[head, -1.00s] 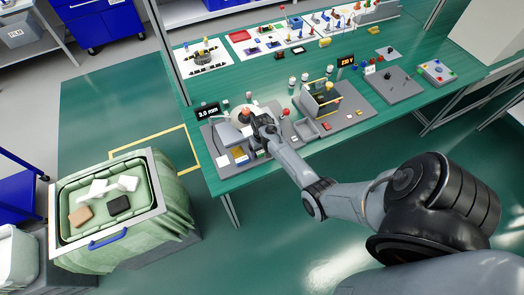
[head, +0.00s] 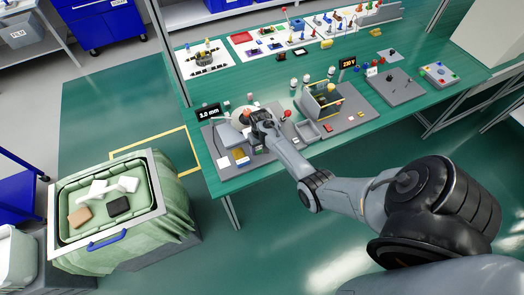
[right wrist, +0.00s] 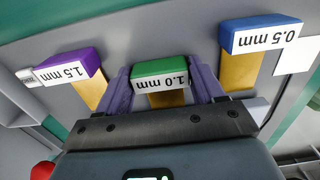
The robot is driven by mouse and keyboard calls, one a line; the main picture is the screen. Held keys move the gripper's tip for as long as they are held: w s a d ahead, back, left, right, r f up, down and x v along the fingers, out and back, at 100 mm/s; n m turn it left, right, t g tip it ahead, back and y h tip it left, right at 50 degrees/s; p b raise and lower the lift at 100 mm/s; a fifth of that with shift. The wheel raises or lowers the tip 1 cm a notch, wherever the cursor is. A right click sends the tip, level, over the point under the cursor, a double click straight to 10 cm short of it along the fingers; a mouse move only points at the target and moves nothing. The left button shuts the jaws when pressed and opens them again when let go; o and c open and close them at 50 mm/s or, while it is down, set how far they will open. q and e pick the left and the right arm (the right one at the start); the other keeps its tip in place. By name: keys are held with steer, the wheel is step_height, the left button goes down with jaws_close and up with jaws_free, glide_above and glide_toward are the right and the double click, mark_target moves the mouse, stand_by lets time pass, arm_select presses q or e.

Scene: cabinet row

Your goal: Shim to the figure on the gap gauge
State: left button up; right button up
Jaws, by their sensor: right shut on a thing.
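The gap gauge display (head: 209,112) reads 3.0 mm at the left of the grey station board in the head view. In the right wrist view there are three brass shims with coloured heads: purple 1.5 mm (right wrist: 70,68), green 1.0 mm (right wrist: 160,72) and blue 0.5 mm (right wrist: 258,34). My right gripper (right wrist: 160,84) is shut on the green 1.0 mm shim, one finger on each side. In the head view, my right gripper (head: 257,116) is over the station board; its fingertips are hard to make out. I cannot tell whether the shim is lifted. My left gripper is not in view.
A red button (head: 286,113) and an open-topped grey tray (head: 307,131) are right of my gripper. A 230 V display (head: 349,63) and another board (head: 392,86) stand further right. A green-lined bin (head: 155,190) stands on the floor at left.

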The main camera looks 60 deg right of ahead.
mark_target(260, 147)
steer(key=shift+s, duration=0.1)
steer(key=o, duration=1.4)
steer(key=shift+o, duration=0.2)
steer(key=shift+r, duration=0.1)
step_height(260, 147, up, 9)
steer(key=shift+r+p, duration=0.1)
steer(key=shift+p, duration=0.8)
steer(key=shift+r, duration=0.7)
